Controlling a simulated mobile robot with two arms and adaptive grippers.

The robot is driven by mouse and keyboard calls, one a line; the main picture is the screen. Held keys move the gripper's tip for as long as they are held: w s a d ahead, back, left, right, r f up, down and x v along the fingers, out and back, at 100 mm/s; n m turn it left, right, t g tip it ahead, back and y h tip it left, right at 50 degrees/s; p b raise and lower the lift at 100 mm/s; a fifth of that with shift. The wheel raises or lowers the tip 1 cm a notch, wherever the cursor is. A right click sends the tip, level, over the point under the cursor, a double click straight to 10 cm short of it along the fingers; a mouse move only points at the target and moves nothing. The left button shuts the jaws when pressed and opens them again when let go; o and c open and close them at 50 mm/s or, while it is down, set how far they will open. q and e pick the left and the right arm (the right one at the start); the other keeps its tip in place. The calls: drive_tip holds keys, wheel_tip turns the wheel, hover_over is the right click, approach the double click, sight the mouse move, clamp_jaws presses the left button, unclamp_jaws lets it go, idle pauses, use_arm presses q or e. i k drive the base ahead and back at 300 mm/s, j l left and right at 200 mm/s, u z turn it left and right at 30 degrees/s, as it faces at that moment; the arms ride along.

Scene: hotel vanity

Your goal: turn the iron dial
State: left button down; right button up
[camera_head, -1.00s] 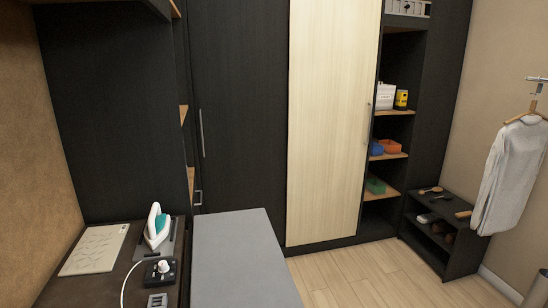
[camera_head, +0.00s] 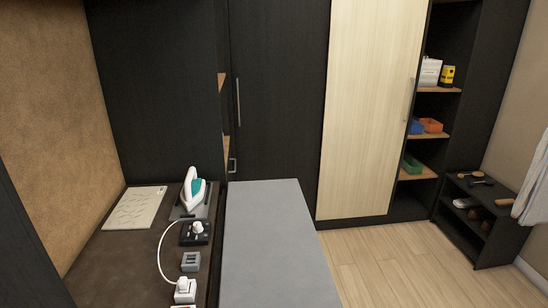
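The iron (camera_head: 193,188), white with a teal part, stands on a grey rest at the back of the dark counter (camera_head: 125,249) on the left. In front of it is a black control box with a pale round dial (camera_head: 198,225) on top. A white cord runs from the box in a curve toward the front, to a white plug (camera_head: 183,287). Which way the dial points is too small to tell. Neither of my grippers is in view.
A grey ironing surface (camera_head: 273,240) lies right of the counter. A pale patterned board (camera_head: 136,208) lies at the counter's back left. A small grey block (camera_head: 191,262) sits before the dial box. A dark wardrobe stands behind; floor (camera_head: 390,262) is free at right.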

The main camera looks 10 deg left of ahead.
sight(198, 228)
drive_tip(key=i+u, duration=0.25)
drive_tip(key=u, duration=0.25)
drive_tip(key=i+l+u, duration=0.2)
drive_tip(key=u, duration=0.25)
